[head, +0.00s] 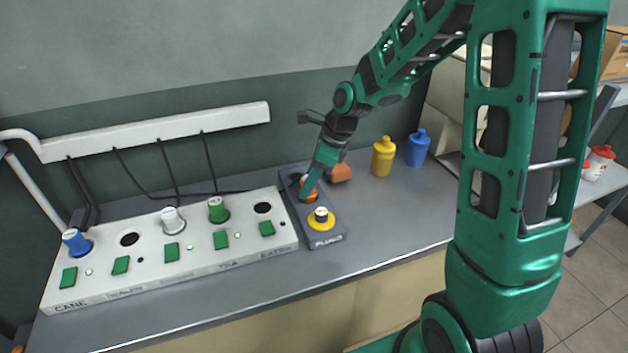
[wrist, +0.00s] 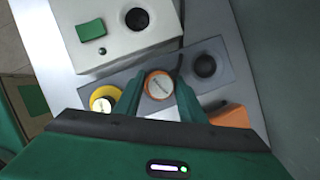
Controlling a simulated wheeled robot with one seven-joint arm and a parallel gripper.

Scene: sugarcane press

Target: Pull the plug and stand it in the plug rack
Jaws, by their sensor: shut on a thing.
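My gripper (head: 306,193) points down over the middle of the dark grey plug rack (head: 328,240), which is marked PLUGS. It is shut on an orange plug with a pale top (wrist: 159,86), held upright between both fingers in the wrist view. The plug is at the rack's middle place; I cannot tell whether it is fully seated. A yellow plug (head: 320,218) stands in the rack's near place. The rack's far hole (wrist: 204,66) is empty. The white socket panel (head: 190,255) beside it holds blue (head: 76,242), white (head: 173,220) and green (head: 218,210) plugs.
The panel has empty sockets (head: 130,239) and, nearest the rack, (head: 263,208). Black cables hang from the white wall duct (head: 155,132). An orange object (head: 340,173), a yellow bottle (head: 383,156) and a blue bottle (head: 418,148) stand behind the rack. The counter right of the rack is clear.

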